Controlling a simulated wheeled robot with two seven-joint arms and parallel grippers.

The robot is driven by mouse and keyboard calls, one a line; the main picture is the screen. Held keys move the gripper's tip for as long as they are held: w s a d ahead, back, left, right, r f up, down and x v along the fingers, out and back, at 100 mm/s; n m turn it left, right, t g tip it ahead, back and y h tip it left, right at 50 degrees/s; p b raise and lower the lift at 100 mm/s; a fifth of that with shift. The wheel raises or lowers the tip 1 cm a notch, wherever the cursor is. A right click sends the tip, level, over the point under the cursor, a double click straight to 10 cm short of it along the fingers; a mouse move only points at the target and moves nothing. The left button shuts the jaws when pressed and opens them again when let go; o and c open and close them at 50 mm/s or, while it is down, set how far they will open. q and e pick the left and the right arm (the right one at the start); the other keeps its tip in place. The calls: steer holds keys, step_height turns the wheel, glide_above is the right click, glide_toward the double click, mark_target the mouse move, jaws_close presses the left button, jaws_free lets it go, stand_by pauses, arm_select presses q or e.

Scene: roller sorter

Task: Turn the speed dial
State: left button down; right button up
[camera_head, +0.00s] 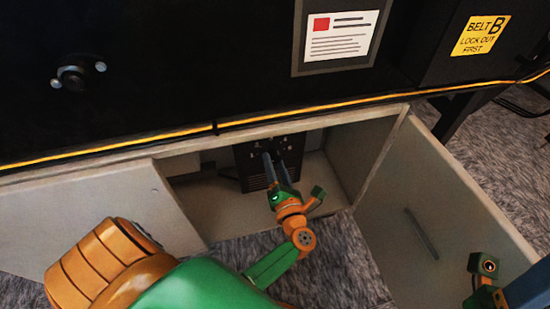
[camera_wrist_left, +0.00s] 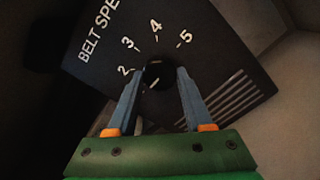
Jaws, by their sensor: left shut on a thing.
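The speed dial (camera_wrist_left: 157,75) is a dark round knob on a black panel (camera_wrist_left: 105,68). The wrist view shows white numbers 2 to 5 around it and lettering that begins "BELT SPE". A pale mark shows on the knob's face. My left gripper (camera_wrist_left: 157,72) has its two blue-grey fingers on either side of the knob, shut on it. In the head view, the left gripper (camera_head: 271,160) reaches into an open cabinet to the black control box (camera_head: 294,149), and the fingers hide the knob. Part of my right arm (camera_head: 484,268) shows at lower right; its fingertips cannot be made out.
A yellow cable (camera_head: 290,108) runs along the edge above. Grey carpet (camera_head: 345,255) lies in front. Vent slots line the control box.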

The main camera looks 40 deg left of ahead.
stand_by(0.4)
arm_select(q)
steer(key=shift+c, duration=1.5)
jaws_free()
